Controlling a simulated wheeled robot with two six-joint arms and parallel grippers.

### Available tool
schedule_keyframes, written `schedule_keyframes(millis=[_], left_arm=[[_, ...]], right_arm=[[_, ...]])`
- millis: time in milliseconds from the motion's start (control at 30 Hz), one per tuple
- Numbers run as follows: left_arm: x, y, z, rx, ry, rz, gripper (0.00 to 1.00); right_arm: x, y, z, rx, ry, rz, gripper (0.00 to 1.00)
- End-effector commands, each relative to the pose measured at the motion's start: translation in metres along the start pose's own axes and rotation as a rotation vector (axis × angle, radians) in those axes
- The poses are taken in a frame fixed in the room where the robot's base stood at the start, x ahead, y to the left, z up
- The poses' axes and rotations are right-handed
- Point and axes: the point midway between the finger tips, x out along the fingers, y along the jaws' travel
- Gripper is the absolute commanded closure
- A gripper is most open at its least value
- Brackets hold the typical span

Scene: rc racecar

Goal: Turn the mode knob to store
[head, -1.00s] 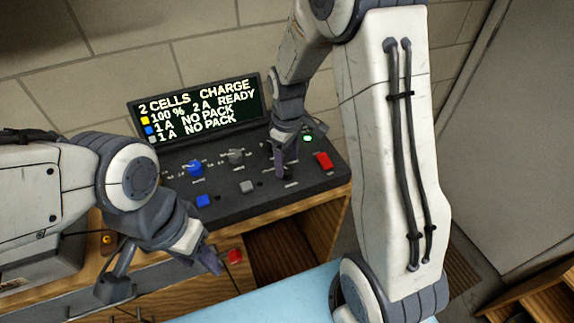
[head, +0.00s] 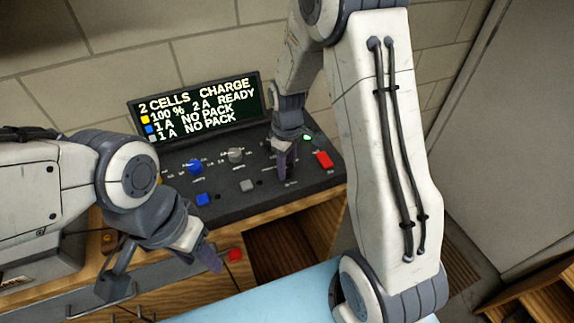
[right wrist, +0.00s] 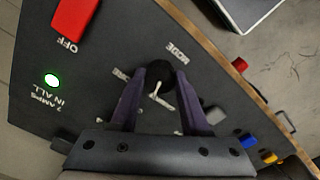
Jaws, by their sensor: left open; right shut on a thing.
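The mode knob (right wrist: 156,76) is small, black and round with a white pointer line, beside the MODE label in the right wrist view. My right gripper (right wrist: 153,88) is shut around it, one purple finger on each side. The pointer aims toward the gripper's side; the small position labels are partly covered and I cannot read them. In the head view my right gripper (head: 281,172) hides the knob. The charger's display (head: 195,110) reads "2 CELLS CHARGE". My left gripper (head: 165,272) is open and empty in front of the bench, apart from the panel.
The panel also carries a blue knob (head: 195,167), a grey knob (head: 235,155), a blue block (head: 202,199), a grey block (head: 247,185), a red switch (head: 323,159) near OFF and a lit green lamp (right wrist: 51,80). A red button (head: 235,254) sits on the bench front.

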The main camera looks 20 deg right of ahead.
Motion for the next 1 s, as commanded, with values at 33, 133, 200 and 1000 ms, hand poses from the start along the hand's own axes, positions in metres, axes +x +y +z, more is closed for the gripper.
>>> schedule_keyframes(millis=[33, 133, 200, 1000], left_arm=[[-0.001, 0.000, 0.000, 0.000, 0.000, 0.000, 0.50], [-0.002, 0.000, 0.000, 0.000, 0.000, 0.000, 0.50], [-0.003, 0.000, 0.000, 0.000, 0.000, 0.000, 0.50], [-0.013, 0.001, -0.001, 0.000, 0.000, 0.000, 0.50]], right_arm=[[-0.001, 0.000, 0.000, 0.011, 0.000, -0.001, 1.00], [-0.001, 0.000, 0.000, 0.047, -0.001, -0.001, 1.00], [-0.001, 0.000, 0.000, 0.085, -0.001, -0.001, 1.00], [-0.001, 0.000, -0.001, 0.636, 0.001, 0.000, 1.00]])
